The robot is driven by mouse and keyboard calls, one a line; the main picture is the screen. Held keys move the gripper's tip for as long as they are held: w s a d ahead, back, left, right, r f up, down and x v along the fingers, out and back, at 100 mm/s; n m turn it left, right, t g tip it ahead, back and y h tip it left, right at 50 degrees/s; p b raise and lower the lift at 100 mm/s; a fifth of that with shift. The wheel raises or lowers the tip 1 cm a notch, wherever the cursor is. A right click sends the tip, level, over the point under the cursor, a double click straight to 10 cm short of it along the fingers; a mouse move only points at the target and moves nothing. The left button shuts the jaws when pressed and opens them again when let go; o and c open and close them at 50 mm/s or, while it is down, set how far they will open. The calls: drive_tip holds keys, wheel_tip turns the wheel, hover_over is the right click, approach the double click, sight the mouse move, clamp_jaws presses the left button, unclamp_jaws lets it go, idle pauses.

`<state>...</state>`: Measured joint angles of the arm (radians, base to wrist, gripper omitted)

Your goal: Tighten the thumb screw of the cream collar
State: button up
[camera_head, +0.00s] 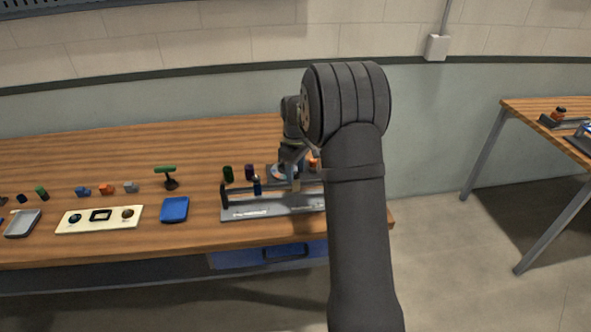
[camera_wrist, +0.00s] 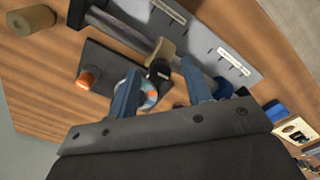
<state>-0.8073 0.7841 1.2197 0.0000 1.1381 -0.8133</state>
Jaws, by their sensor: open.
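In the wrist view, the cream collar (camera_wrist: 164,50) sits around a grey rod above a grey base plate (camera_wrist: 218,50). A black thumb screw (camera_wrist: 158,72) stands out from the collar toward my gripper. My gripper (camera_wrist: 160,69) is open, with one blue finger on either side of the screw. I cannot tell whether either finger touches it. In the head view, my gripper (camera_head: 291,165) is over the rod stand, and the cream collar (camera_head: 296,185) shows just below it. My arm hides the right end of the stand (camera_head: 258,211).
A dark plate with an orange knob (camera_wrist: 88,79) and a multicoloured disc (camera_wrist: 150,95) lie close by the fingers. Green (camera_head: 227,173) and purple (camera_head: 249,172) cylinders stand behind the rod. A blue tray (camera_head: 175,209) and cream panel (camera_head: 75,222) lie to the left.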

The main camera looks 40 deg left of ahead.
clamp_jaws()
drive_tip(key=shift+m, duration=0.3)
drive_tip(key=m, duration=0.8)
drive_tip(key=shift+r+m, duration=0.1)
drive_tip(key=shift+m, duration=0.3)
drive_tip(key=m, duration=0.4)
drive_tip(key=shift+m, duration=2.1)
